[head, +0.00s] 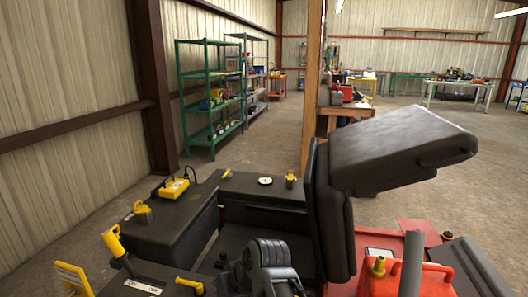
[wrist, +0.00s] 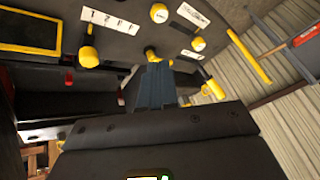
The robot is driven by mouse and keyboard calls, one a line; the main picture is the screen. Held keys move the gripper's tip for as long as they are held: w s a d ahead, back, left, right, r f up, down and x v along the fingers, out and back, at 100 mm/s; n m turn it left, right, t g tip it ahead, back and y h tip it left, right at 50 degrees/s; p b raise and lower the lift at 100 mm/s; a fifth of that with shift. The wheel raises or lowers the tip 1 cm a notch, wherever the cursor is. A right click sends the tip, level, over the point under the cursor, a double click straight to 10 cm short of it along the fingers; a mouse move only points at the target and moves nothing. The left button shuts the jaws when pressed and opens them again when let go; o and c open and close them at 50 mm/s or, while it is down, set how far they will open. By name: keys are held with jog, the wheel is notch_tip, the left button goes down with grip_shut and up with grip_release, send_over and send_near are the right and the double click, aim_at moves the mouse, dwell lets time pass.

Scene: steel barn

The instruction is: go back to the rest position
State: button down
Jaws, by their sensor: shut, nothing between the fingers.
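In the wrist view, my gripper (wrist: 154,70) shows as two blue-grey fingers closed together, with nothing held between them. Its tips are in front of a dark control panel (wrist: 118,60). A yellow knob (wrist: 151,51) appears just beyond the tips; I cannot tell whether they touch it. In the head view, a grey jointed part of my arm shows at the bottom middle, low among dark consoles. My fingers cannot be made out there.
Yellow controls include a lever (head: 113,241), a boxed control (head: 174,190) and a knob (head: 290,180). A large dark padded slab (head: 410,145) rises at the right. A red can (head: 430,280) stands lower right. Green shelves (head: 211,95) and open floor lie beyond.

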jog(key=s+d+f+m+t+h, duration=0.1)
jog(key=s+d+f+t, duration=0.1)
jog(key=s+d+f, duration=0.7)
jog(key=s+d+f+m+t+h, duration=0.25)
jog(key=s+d, duration=0.25)
jog(key=d, duration=0.8)
jog(key=s+d+r+t, duration=0.2)
jog(key=s+d+r, duration=0.15)
jog(key=s, duration=0.65)
jog(key=s+d+r+t, duration=0.25)
jog(key=s+d, duration=0.25)
jog(key=s, duration=0.6)
jog(key=s+r+m+t+h, duration=0.1)
jog(key=s+r, duration=0.5)
jog(key=r, duration=0.3)
jog(key=s+r+m+t+h, duration=0.1)
jog(key=s+r+t, duration=0.1)
jog(key=s+r, duration=0.5)
notch_tip(320, 180, down, 20)
jog(key=b, duration=2.2)
notch_tip(320, 180, up, 13)
jog(key=p, duration=1.2)
jog(key=shift+w+f, duration=0.15)
jog(key=shift+w, duration=0.05)
